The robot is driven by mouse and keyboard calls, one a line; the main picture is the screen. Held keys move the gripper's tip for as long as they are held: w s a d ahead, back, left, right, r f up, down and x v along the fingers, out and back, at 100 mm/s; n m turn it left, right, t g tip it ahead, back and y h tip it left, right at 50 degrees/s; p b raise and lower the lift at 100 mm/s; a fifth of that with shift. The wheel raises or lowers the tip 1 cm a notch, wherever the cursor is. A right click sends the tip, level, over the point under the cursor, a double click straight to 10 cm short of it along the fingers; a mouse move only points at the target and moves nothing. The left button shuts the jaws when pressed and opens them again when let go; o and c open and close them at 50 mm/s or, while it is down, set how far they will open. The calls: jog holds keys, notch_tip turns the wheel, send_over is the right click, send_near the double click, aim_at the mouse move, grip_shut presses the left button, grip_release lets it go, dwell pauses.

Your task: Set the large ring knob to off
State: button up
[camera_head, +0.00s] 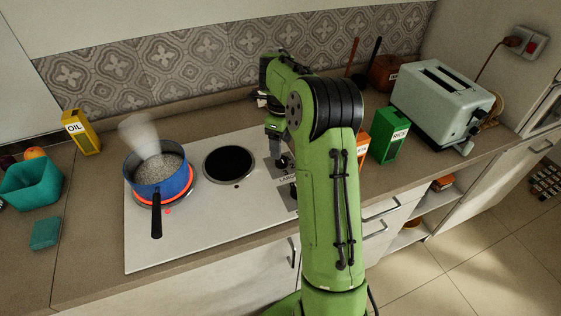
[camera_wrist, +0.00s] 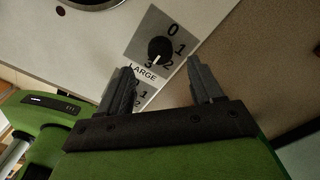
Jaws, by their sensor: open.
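The large ring knob (camera_wrist: 160,49) is round and black, on a grey plate marked 0, 1, 2, 3 with LARGE printed below. A light mark on its lower edge points toward the 2 and 3, away from the 0. My gripper (camera_wrist: 159,66) is open and empty, its two fingers apart on either side below the knob in the wrist view; I see no contact. In the head view the knob (camera_head: 284,162) is partly hidden by my arm. A blue pot (camera_head: 158,180) with a black handle stands steaming on a glowing red ring.
A second dial plate, also with numbers, is partly hidden behind the left finger in the wrist view. A dark ring (camera_head: 229,163) is bare. A green box (camera_head: 390,135), an orange box (camera_head: 363,141) and a toaster (camera_head: 441,97) stand right of my arm.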

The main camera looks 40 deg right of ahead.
aim_at(282, 159)
notch_tip(282, 159, down, 6)
jog(key=shift+b, duration=0.5)
jog(key=c, duration=1.1)
jog(key=shift+o, duration=0.2)
